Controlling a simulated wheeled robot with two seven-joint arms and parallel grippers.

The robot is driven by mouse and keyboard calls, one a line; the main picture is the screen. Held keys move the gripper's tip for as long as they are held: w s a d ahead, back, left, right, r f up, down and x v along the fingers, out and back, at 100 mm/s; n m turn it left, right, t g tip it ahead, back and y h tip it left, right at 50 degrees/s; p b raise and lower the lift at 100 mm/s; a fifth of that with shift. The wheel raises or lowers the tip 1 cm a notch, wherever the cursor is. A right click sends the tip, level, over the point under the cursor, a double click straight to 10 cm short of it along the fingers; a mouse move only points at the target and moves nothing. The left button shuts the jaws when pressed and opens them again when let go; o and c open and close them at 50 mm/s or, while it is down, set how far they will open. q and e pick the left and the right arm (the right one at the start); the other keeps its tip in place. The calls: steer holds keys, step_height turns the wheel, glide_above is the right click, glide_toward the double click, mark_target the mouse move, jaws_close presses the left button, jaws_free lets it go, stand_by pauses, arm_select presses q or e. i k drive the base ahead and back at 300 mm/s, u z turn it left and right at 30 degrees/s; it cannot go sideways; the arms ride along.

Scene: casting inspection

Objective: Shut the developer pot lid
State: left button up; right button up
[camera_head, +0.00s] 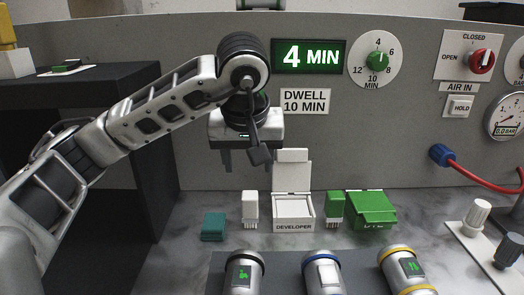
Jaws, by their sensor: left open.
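The white developer pot (293,212) stands on the bench, with its label on the front. Its white lid (292,172) stands up open at the back of the pot. My left gripper (247,164) is above and to the left of the pot, pointing down. Its jaws are apart, with nothing seen between them. It does not touch the lid. My right gripper is not in view.
A white brush (250,207) and a green brush (334,206) flank the pot. A green pot (371,209) is at right, a teal block (213,226) at left. A grey panel (200,100) rises behind.

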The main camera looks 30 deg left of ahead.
mark_target(291, 170)
steer(key=k, duration=1)
